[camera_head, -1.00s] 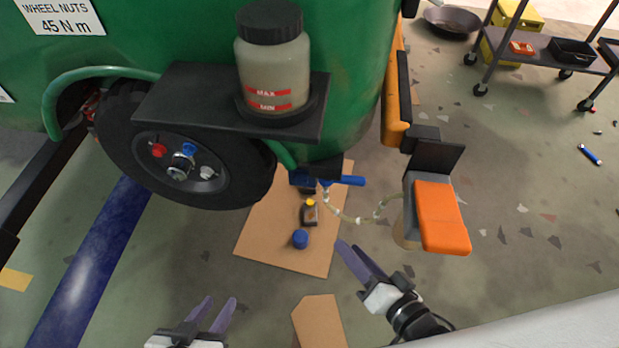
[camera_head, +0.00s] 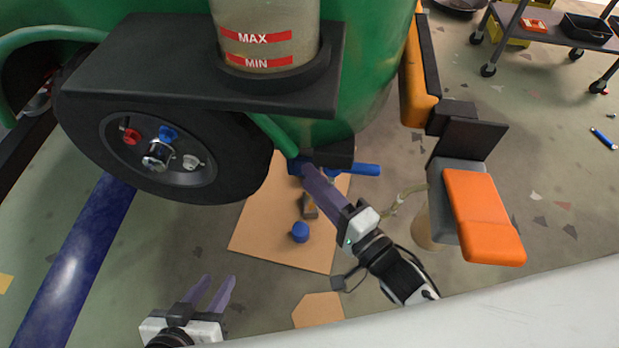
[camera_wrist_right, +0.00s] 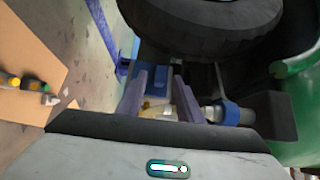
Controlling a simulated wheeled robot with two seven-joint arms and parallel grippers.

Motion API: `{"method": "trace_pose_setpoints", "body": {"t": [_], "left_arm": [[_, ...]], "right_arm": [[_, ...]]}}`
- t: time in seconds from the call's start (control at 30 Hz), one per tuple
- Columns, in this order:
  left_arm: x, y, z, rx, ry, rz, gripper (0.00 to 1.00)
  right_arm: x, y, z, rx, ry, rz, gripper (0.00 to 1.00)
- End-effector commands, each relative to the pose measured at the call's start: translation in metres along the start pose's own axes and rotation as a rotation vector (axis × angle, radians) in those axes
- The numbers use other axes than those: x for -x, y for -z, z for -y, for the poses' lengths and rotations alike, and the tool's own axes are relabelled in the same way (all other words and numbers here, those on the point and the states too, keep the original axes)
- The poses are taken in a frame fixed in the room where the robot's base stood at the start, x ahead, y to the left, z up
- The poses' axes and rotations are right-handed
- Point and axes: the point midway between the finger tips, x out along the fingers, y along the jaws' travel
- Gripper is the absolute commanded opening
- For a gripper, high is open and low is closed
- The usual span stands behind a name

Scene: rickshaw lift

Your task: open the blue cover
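My right gripper (camera_head: 308,170) reaches up beside the blue part (camera_head: 358,169) under the green body, behind the wheel. In the right wrist view its fingers (camera_wrist_right: 160,82) stand apart, with a blue piece (camera_wrist_right: 177,82) and a pale fitting (camera_wrist_right: 155,106) seen between and beyond them; contact cannot be told. A blue collar (camera_wrist_right: 231,113) on a silver cylinder lies right of the fingers. Which blue part is the cover is unclear. My left gripper (camera_head: 208,292) is open and empty, low over the floor.
The wheel (camera_head: 165,150) and black shelf (camera_head: 180,65) with the fluid reservoir (camera_head: 268,30) overhang on the left. An orange-topped block (camera_head: 483,215) stands to the right.

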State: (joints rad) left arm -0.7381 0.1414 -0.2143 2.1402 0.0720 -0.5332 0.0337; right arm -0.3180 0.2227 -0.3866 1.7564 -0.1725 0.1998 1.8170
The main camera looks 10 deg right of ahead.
Motion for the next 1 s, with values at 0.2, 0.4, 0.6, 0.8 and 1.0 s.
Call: {"method": "trace_pose_setpoints", "body": {"t": [0.2,0.4,0.6,0.8,1.0], "left_arm": [[-0.001,-0.002,0.000,0.005,-0.002,-0.001,0.31],[0.000,-0.002,-0.001,0.005,-0.002,-0.002,0.31],[0.000,-0.002,-0.001,0.005,-0.002,-0.003,0.31],[0.000,-0.002,-0.001,0.004,-0.002,-0.003,0.31],[-0.002,-0.004,0.000,0.005,-0.002,-0.003,0.31]], "right_arm": [[-0.016,0.000,0.000,0.000,0.000,0.000,0.33],[-0.017,-0.001,0.000,0.000,-0.001,0.000,0.33],[-0.017,0.000,0.000,0.000,-0.001,0.000,0.09],[-0.017,0.000,0.000,0.000,-0.001,0.000,0.00],[-0.016,0.003,-0.002,0.008,0.006,-0.008,0.00]]}}
